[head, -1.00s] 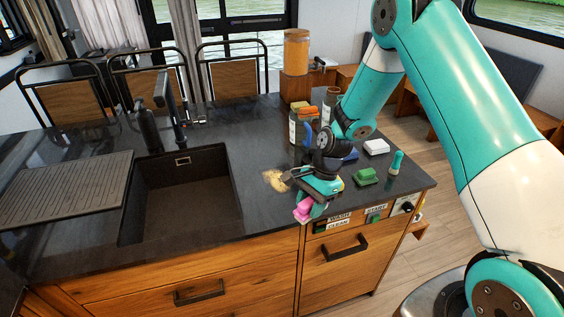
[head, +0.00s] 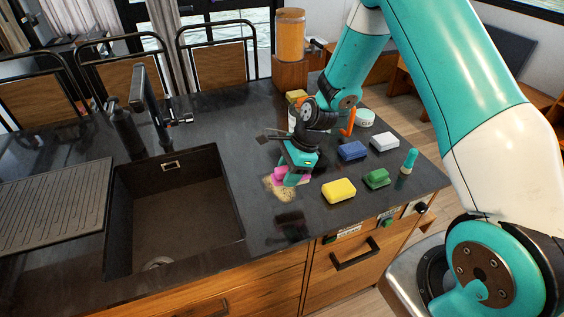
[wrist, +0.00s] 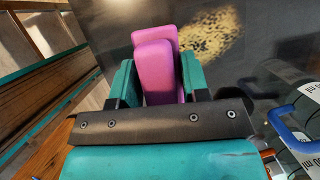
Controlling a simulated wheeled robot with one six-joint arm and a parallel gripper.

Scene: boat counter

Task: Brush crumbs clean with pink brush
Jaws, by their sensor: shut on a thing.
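My gripper (head: 292,177) is over the dark counter, right of the sink. It is shut on the pink brush (head: 279,174), a block-shaped pink piece. In the wrist view the brush (wrist: 155,70) sits between my two teal fingers (wrist: 158,80). The crumbs (head: 286,194) form a tan, speckled patch on the counter. The brush is at the patch's far side in the head view, and the gripper hides part of it. The crumbs (wrist: 208,40) also show just beyond the brush in the wrist view. I cannot tell whether the brush touches the counter.
A yellow sponge (head: 339,190), a green block (head: 376,179), a blue block (head: 352,151), a white block (head: 384,141) and a teal-capped bottle (head: 409,161) stand to the right. The open sink (head: 175,215) lies left. The counter's front edge is near.

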